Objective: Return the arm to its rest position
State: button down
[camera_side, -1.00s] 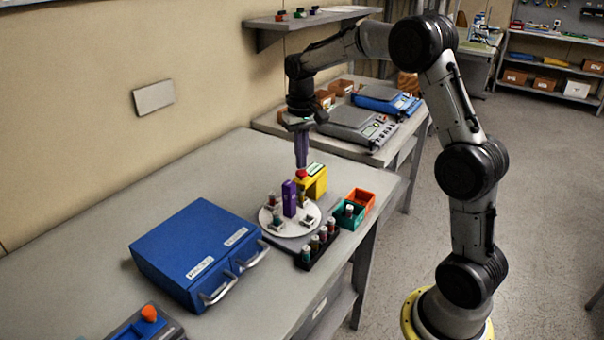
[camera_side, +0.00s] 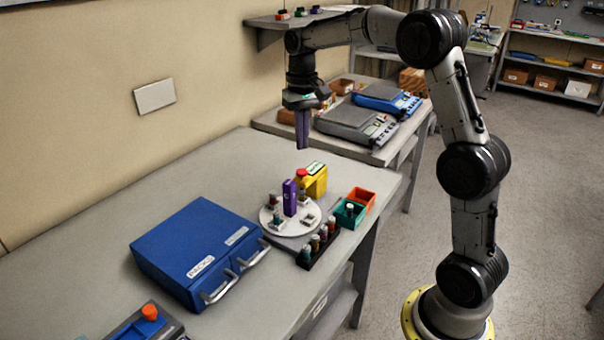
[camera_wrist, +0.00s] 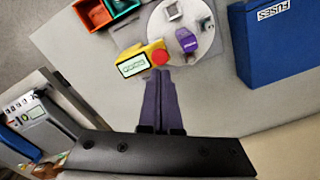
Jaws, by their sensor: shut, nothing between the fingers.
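My gripper (camera_side: 303,146) hangs in the air above the back of the bench, fingers pointing down, shut and empty. In the wrist view its two purple fingers (camera_wrist: 160,76) lie together. Below it stands a yellow box (camera_side: 314,182) with a red button (camera_side: 302,173) and a small green-lit display (camera_wrist: 133,65). The gripper is clear of the box, with a visible gap. In front of the box is a round pale turntable (camera_side: 276,231) carrying a purple block (camera_side: 289,197) and small vials.
A blue drawer cabinet (camera_side: 190,243) stands at left on the bench. A green bin (camera_side: 349,214), an orange bin (camera_side: 362,197) and a dark rack of vials (camera_side: 305,262) sit near the right edge. Scales (camera_side: 357,122) stand on the bench behind. A wall shelf (camera_side: 262,27) is above.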

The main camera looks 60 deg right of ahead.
jog(key=shift+a+r, duration=0.25)
jog(key=shift+r, duration=0.05)
jog(key=s+a+r+n+t, duration=0.3)
jog(key=s+a+r, duration=0.7)
jog(key=s, duration=0.2)
jog(key=s+a+f+n+t, duration=0.2)
jog(key=s+f, duration=0.7)
jog(key=s, duration=0.5)
jog(key=shift+a+f+n+t, duration=0.3)
jog(key=shift+a+n, duration=0.2)
jog(key=shift+a, duration=0.25)
